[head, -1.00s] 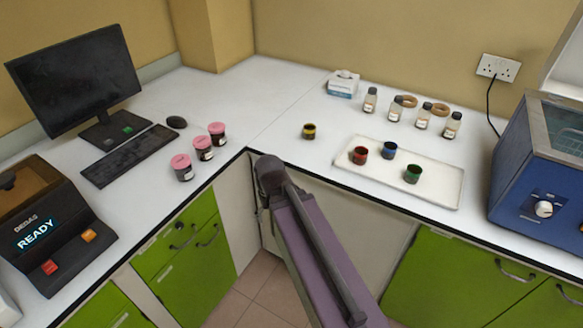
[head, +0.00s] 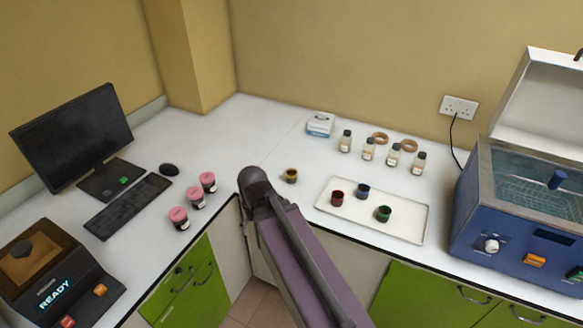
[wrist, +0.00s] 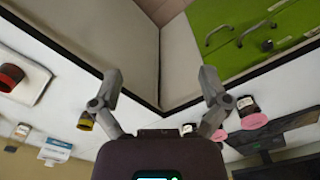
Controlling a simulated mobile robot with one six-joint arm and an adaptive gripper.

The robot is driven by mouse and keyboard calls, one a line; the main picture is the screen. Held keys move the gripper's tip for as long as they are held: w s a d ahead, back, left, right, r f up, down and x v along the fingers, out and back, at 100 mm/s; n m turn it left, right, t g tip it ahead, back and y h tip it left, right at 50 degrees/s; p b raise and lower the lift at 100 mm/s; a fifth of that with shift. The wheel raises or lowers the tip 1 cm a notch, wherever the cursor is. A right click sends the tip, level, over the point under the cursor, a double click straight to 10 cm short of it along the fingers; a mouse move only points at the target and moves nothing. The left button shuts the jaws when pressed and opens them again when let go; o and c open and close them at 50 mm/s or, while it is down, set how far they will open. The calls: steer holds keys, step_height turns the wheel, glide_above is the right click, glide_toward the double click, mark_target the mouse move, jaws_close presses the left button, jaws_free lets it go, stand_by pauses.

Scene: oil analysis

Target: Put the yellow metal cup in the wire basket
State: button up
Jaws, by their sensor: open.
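The yellow metal cup (head: 291,175) stands upright on the white counter, left of the white tray, in the head view. In the wrist view, which is upside down, the yellow cup (wrist: 86,121) shows beside the left finger. My gripper (wrist: 160,88) is open and empty, its fingers spread over the counter's inner corner; it is apart from the cup as far as I can tell. In the head view my arm hides the gripper's fingers. The wire basket (head: 540,195) is inside the blue bath with its lid raised, at the far right.
A white tray (head: 405,231) holds red, blue and green cups. Several bottles and two rings stand behind it. Three pink-lidded jars (head: 195,201) sit left of my arm. A tissue box (head: 320,124) is at the back. The counter around the yellow cup is clear.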

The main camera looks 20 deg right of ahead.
step_height(320, 180, up, 7)
steer(key=p, duration=0.5)
steer(key=shift+r+p, duration=0.2)
steer(key=shift+p, duration=0.2)
